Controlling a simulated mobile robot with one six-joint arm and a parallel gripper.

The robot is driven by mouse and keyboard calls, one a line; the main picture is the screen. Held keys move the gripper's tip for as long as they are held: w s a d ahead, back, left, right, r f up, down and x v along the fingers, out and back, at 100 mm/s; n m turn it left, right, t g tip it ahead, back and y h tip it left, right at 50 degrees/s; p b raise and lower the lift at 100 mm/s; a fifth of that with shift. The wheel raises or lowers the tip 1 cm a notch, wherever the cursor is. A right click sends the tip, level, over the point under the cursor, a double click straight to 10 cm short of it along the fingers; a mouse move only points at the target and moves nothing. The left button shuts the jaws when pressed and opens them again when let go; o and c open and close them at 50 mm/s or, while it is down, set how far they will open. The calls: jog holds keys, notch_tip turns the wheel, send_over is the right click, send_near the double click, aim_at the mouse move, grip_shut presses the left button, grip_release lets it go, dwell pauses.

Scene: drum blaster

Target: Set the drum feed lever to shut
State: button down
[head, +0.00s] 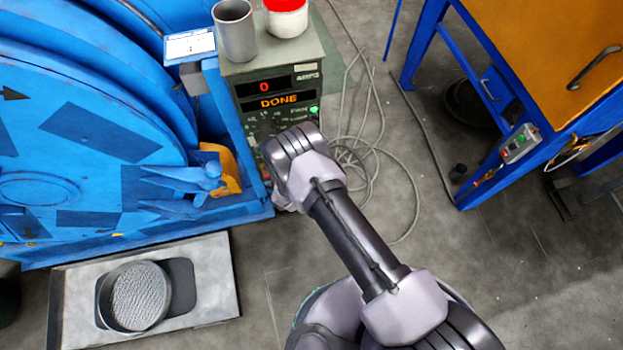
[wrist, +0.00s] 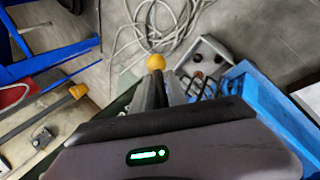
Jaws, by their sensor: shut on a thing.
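A yellow ball knob (wrist: 156,62), which looks like the end of a lever, shows at the tips of my gripper (wrist: 157,84) in the wrist view. My gripper is shut on this lever just below the knob. The lever's stem and pivot are hidden behind the fingers, so its setting cannot be told. In the head view my wrist covers the fingers and the lever, in front of the grey control cabinet (head: 245,82). The blue drum blaster (head: 75,140) stands to the left. The cabinet's display (head: 278,101) reads "DONE", with a red "0" above it.
A grey cup (head: 235,32) and a white jar with a red top (head: 286,17) stand on the cabinet. Loose cables (head: 365,160) lie on the floor beside it. A tray (head: 215,290) lies at lower left.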

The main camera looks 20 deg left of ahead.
jog(key=shift+s+d+f, duration=0.25)
jog(key=shift+d+f, duration=0.1)
jog(key=shift+d, duration=0.1)
jog(key=c, duration=1.5)
grip_release()
jog(key=shift+c, duration=0.2)
jog(key=shift+o, duration=0.3)
jog(key=shift+w, duration=0.1)
jog(key=shift+a+r, duration=0.2)
jog(key=p+v, duration=0.6)
jog(key=v, duration=1.1)
jog(key=shift+r+p, duration=0.2)
jog(key=shift+p, duration=0.1)
